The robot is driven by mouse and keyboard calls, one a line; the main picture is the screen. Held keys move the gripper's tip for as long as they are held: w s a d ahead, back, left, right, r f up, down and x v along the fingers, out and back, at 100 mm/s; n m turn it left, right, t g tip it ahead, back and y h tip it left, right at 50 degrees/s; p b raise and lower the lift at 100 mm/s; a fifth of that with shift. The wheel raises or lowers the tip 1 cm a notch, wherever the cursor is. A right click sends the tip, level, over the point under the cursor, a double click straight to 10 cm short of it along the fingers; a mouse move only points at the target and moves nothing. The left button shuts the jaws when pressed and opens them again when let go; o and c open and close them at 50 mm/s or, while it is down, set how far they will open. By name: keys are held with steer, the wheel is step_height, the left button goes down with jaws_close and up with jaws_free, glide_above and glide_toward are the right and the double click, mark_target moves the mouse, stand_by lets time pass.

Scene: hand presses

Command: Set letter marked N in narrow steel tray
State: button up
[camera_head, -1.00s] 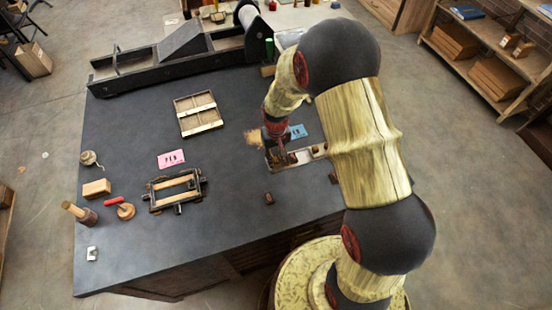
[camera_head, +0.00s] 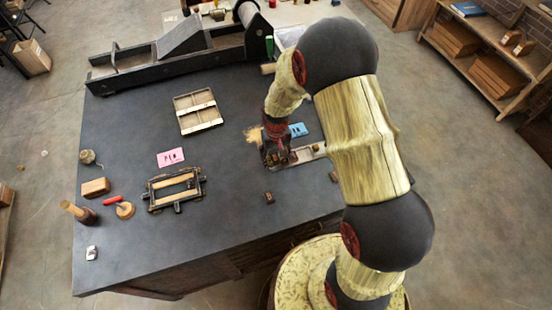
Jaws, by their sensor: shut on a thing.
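The narrow steel tray (camera_head: 312,152) lies on the dark table, right of centre. My gripper (camera_head: 278,157) is at the tray's left end, low over it, and covers that part of it. It is shut on a small letter block that is mostly hidden by the fingers, and I cannot read its mark. Another small dark letter block (camera_head: 268,197) lies on the table in front of the tray. One more (camera_head: 334,176) lies just right of it, beside my arm. Their marks are too small to read.
A wooden case (camera_head: 197,111), a dark frame (camera_head: 174,188), a mallet (camera_head: 80,212) and a red-handled tool (camera_head: 120,206) are to the left. The long press (camera_head: 170,65) fills the back edge.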

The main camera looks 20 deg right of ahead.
steer(key=shift+s, duration=0.1)
steer(key=shift+r, duration=0.25)
step_height(320, 180, up, 12)
steer(key=p, duration=0.2)
step_height(320, 180, up, 10)
steer(key=t, duration=0.1)
glide_above(276, 157)
steer(key=s, duration=0.3)
steer(key=s+r+t, duration=0.4)
steer(key=s+r, duration=1.2)
steer(key=s, duration=0.3)
steer(key=shift+t, duration=0.3)
steer(key=shift+b, duration=0.3)
